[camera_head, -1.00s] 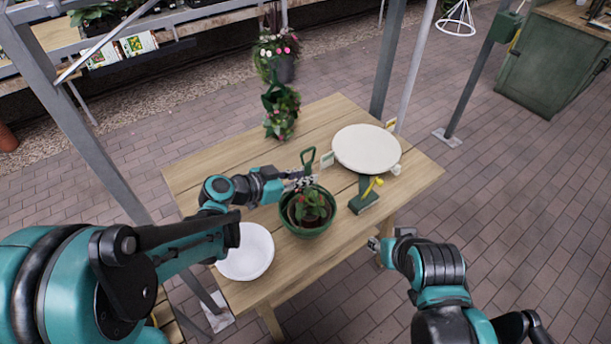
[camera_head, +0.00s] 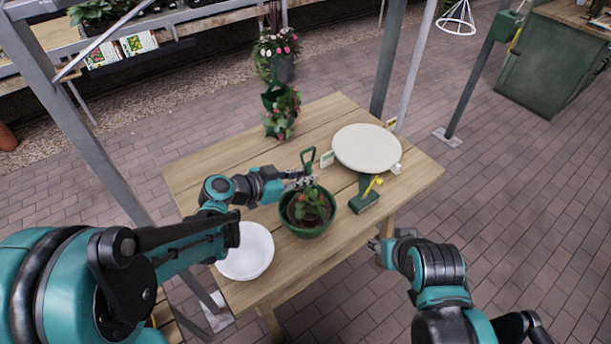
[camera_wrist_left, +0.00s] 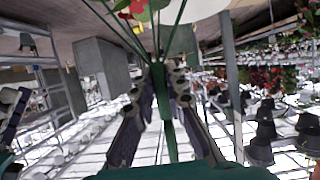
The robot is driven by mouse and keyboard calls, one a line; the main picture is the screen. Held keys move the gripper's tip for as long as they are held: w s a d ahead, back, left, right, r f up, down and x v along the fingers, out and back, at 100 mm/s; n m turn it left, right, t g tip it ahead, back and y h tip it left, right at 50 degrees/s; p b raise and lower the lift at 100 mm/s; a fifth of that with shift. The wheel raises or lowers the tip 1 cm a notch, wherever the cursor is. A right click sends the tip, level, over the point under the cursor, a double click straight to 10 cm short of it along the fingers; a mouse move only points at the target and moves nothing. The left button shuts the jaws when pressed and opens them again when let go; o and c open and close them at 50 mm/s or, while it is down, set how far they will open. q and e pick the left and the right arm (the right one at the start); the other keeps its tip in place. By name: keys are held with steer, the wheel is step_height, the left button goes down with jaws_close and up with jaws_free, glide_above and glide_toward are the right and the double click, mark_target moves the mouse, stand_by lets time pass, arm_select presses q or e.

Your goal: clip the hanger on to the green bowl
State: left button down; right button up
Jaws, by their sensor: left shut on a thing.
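The green bowl (camera_head: 308,231) holds dark soil and a small plant with red flowers, and stands on the wooden table. The green hanger (camera_head: 307,154) has its hook loop up, just behind and above the bowl. My left gripper (camera_head: 301,181) is shut on the hanger's stem at the bowl's far side. In the left wrist view the stem (camera_wrist_left: 160,85) runs between the fingers and its thin arms spread beside red flowers. Whether the arm ends touch the bowl's rim is hidden by leaves and gripper. My right gripper (camera_head: 376,244) is by the table's right front edge; its jaws are unclear.
A white bowl (camera_head: 246,252) stands at the table's front left, under my left arm. A round cream-topped stand (camera_head: 366,147) and a green holder with a yellow part (camera_head: 364,203) are on the right. A stacked flowering planter (camera_head: 281,120) stands at the back.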

arm_select(q)
steer(key=shift+f, duration=0.15)
stand_by(0.8)
steer(key=c, duration=1.5)
jaws_free()
steer(key=shift+o, duration=0.2)
steer(key=shift+a, duration=0.1)
steer(key=v, duration=1.2)
steer(key=s+a+f+n+y, duration=0.5)
steer(key=s+a+n+y, duration=0.3)
steer(key=s+n+y, duration=0.2)
steer(key=shift+s+f+n+g+y, duration=0.2)
steer(key=shift+s+n+g+y, duration=0.25)
steer(key=shift+s, duration=0.65)
